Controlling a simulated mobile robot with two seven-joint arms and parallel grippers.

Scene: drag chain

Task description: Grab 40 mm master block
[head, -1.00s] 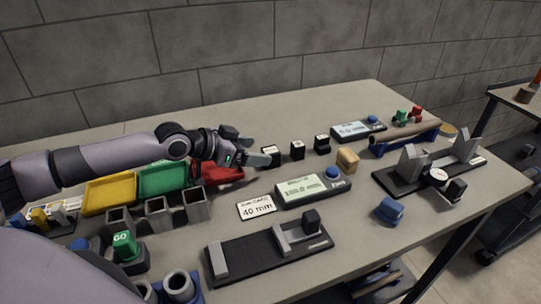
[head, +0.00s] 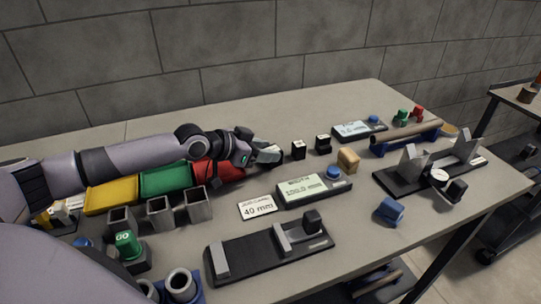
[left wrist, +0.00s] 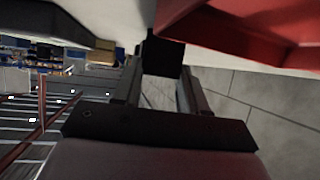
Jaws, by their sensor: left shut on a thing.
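Small black blocks with white labels stand in a row at the table's middle back: a middle block (head: 298,150) and a right block (head: 322,144). Their labels are too small to read, so I cannot tell which is 40 mm. My left gripper (head: 268,155) reaches in from the left, low over the table, at the place of the leftmost block, mostly hiding it. In the left wrist view the gripper (left wrist: 158,92) is shut on a dark block (left wrist: 162,56) between its fingertips. My right gripper is not in view.
A "40 mm" card (head: 257,207) and a display unit (head: 313,190) lie in front of the blocks. Red (head: 218,172), green (head: 166,180) and yellow (head: 111,196) bins stand left, near my arm. A tan block (head: 347,160) is to the right.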

